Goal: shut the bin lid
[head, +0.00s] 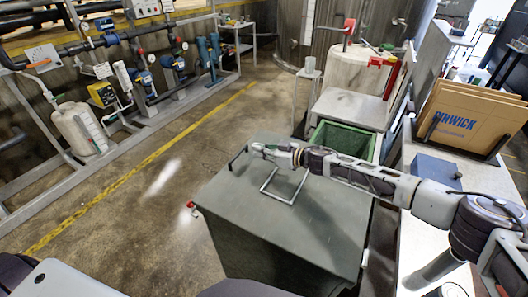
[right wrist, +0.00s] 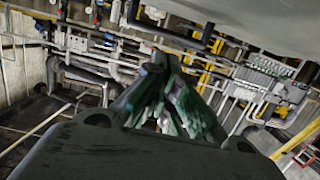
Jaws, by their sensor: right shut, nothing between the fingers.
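A large grey-green bin stands in front of me in the head view. Its flat lid (head: 235,205) covers the near part and carries a pale bent-bar handle (head: 285,187). A dark bar (head: 237,158) shows at the lid's far left corner. Behind the lid, a green open-topped part (head: 345,140) shows. I cannot tell if the lid lies fully down. My right gripper (head: 258,148) is shut and empty, over or just beyond the lid's far edge; contact is unclear. In the right wrist view its fingers (right wrist: 168,95) meet, with a dark bar (right wrist: 190,35) beyond. My left gripper is out of view.
A white tank (head: 358,72) is behind. Pipework and pumps line the left wall. The floor with the yellow line (head: 150,160) is clear.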

